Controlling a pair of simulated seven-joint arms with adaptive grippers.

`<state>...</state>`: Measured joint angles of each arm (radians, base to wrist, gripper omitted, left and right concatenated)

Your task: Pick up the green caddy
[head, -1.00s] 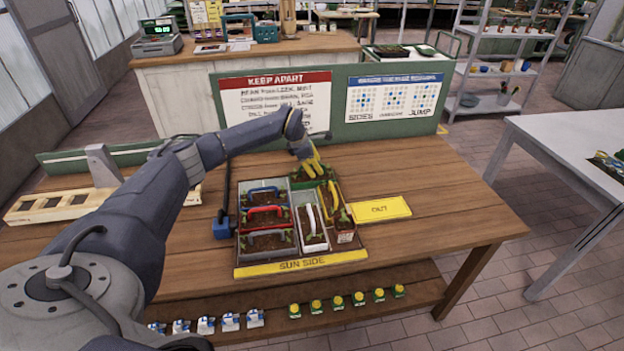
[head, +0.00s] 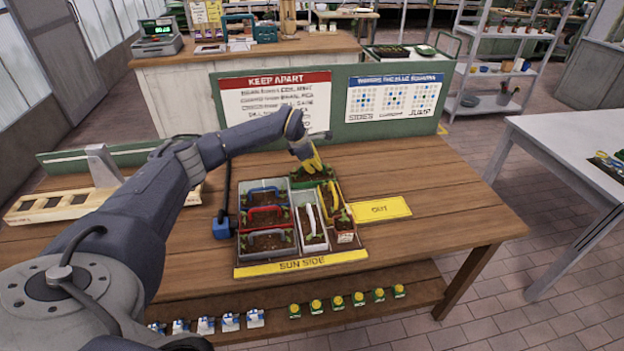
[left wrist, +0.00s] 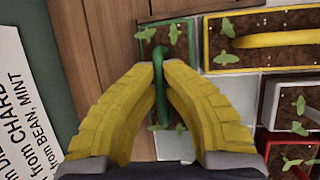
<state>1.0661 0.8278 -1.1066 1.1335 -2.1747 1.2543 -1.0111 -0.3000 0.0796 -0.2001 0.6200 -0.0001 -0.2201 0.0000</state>
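The green caddy (head: 326,178) stands at the back of the caddy group on the wooden table, with soil and seedlings inside. In the left wrist view its green rim (left wrist: 193,38) and green handle (left wrist: 159,88) show. My left gripper (head: 313,165) is over it, and its yellow fingers (left wrist: 159,68) are closed on either side of the handle, seemingly touching it. The fingers hide part of the caddy. The caddy appears still down among the others. My right gripper is in neither view.
The yellow OUT mat (head: 380,209) lies clear at right. A green sign board (head: 336,104) stands behind.

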